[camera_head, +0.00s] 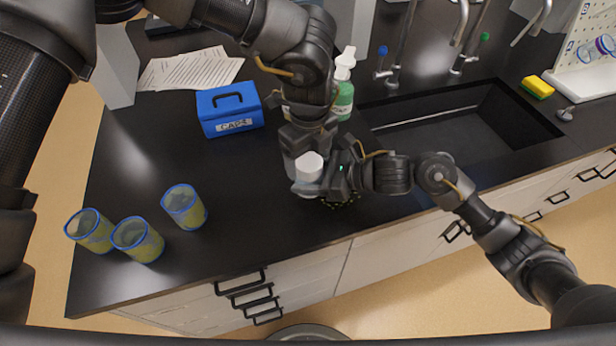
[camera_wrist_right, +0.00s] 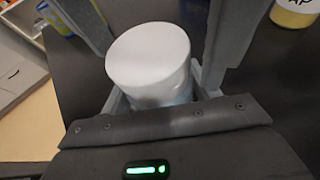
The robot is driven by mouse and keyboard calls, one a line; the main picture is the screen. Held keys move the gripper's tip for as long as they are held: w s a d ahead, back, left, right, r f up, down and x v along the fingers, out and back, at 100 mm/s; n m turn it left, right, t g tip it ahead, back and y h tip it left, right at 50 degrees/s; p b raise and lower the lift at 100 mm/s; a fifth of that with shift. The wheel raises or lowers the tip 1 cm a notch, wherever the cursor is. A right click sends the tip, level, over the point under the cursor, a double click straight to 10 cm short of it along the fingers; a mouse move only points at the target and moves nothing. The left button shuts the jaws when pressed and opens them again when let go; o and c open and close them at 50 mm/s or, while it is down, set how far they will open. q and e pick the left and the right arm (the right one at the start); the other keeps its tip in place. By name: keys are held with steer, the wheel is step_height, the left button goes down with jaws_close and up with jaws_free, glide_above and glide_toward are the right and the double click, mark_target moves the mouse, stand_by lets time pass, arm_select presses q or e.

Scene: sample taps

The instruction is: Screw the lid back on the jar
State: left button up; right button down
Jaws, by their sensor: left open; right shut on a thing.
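The jar (camera_head: 306,190) stands near the front edge of the dark counter, mostly hidden by my grippers. Its white lid (camera_head: 309,164) is on top and looks level; the right wrist view shows the lid (camera_wrist_right: 148,54) large, with the pale jar body (camera_wrist_right: 178,92) below it. I cannot tell how tight the lid is. My right gripper (camera_head: 322,184) comes from the right and is shut on the jar below the lid. My left gripper (camera_head: 303,146) points down from above, open, close to the lid; grey fingers show on both sides of the lid in the wrist view.
Three blue-rimmed cups (camera_head: 184,207) stand at the left of the counter. A blue box marked CAPS (camera_head: 230,109) is behind them. A green bottle (camera_head: 343,98) stands behind my left gripper. A sink (camera_head: 450,122) with taps lies at the right. The counter between cups and jar is clear.

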arm_select(q)
steer(key=c, duration=1)
steer(key=m, duration=0.3)
steer(key=shift+c, duration=0.2)
steer(key=o, duration=1.1)
steer(key=shift+r, duration=2.35)
steer(key=shift+c, duration=0.3)
